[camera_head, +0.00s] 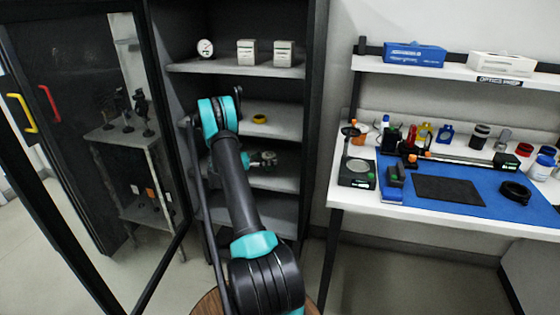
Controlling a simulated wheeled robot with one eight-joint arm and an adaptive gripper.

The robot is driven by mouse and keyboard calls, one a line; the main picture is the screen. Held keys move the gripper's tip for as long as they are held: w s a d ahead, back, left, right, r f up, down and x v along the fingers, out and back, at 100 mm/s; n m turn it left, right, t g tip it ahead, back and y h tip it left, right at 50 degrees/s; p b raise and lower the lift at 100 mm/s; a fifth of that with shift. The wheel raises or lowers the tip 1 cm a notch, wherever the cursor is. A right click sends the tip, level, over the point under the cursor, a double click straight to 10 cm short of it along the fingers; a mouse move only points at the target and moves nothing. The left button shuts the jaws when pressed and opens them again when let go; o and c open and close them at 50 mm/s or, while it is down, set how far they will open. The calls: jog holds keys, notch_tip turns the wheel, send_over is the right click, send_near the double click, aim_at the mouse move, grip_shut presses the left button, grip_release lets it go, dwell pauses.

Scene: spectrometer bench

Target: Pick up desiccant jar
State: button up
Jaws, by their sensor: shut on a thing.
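My arm reaches into the open dark cabinet, and my gripper (262,159) is at the level of a middle shelf, partly hidden behind my arm. It is shut on a small pale and dark object, which I take to be the desiccant jar (269,157). The object is too small to read any label, and the fingers cover part of it. I cannot tell whether it touches the shelf below.
The cabinet's glass door (95,130) stands open on the left. A dial gauge (205,47) and two small boxes sit on the upper shelf; a yellow ring (260,119) lies below. A crowded bench with a blue mat (400,198) stands at the right.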

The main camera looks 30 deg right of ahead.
jog(key=v, duration=1.2)
jog(key=shift+w+a, duration=0.1)
jog(key=shift+a, duration=0.25)
